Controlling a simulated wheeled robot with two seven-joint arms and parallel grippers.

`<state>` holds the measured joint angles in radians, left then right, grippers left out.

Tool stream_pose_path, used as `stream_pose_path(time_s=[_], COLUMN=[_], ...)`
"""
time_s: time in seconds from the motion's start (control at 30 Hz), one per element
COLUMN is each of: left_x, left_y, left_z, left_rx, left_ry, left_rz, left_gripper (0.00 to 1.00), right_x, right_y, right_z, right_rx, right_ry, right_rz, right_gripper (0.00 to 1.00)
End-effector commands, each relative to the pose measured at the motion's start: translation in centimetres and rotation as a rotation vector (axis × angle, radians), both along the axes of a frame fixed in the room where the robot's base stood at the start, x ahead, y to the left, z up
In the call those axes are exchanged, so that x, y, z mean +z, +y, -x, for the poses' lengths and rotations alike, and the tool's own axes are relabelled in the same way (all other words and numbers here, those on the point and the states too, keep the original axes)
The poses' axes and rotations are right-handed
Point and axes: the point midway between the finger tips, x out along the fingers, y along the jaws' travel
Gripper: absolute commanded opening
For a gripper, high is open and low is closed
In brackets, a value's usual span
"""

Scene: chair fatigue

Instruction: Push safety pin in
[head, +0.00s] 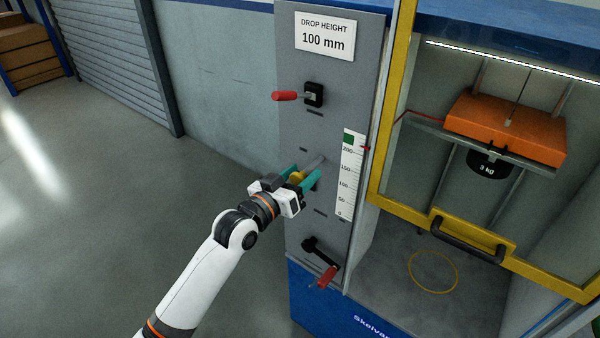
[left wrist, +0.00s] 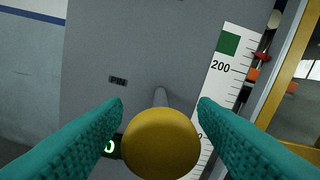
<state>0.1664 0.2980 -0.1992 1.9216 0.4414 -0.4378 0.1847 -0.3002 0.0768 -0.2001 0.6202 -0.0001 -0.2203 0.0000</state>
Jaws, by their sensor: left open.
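The safety pin has a round yellow knob (head: 296,178) and a grey shaft that runs to the grey panel (head: 310,135). In the left wrist view the yellow knob (left wrist: 160,145) fills the lower middle, with the shaft behind it reaching the panel below the "PIN" label (left wrist: 118,80). My left gripper (head: 302,174) is open, with its teal fingers on either side of the knob. In the left wrist view a gap shows between the fingertips and the shaft. Whether the fingers touch the knob is unclear. My right gripper is not in view.
A red-handled lever (head: 286,96) sits above and a red-handled crank (head: 326,277) below. A white scale (head: 352,175) runs along the panel's right side. Beyond it, a yellow-framed guard (head: 402,105) stands before an orange weight block (head: 510,127). The floor at left is clear.

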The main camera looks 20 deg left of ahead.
Motion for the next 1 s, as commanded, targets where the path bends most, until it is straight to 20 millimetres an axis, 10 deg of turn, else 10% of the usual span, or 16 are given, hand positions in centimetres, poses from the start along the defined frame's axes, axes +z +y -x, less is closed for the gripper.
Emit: stream_pose_path(time_s=[0.27,0.6,1.0], left_x=[0.0,0.0,0.0], left_y=[-0.1,0.0,-1.3], left_z=[-0.2,-0.1,-3.5], left_rx=[0.0,0.0,0.0], left_ry=[0.0,0.0,-0.001], left_rz=[0.0,0.0,0.003], left_gripper=[0.53,0.01,0.0], right_x=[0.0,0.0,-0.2], right_y=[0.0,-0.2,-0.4], right_z=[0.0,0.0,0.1], right_rx=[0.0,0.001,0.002], right_ry=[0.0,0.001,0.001], right_rz=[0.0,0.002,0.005], right_gripper=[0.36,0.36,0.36])
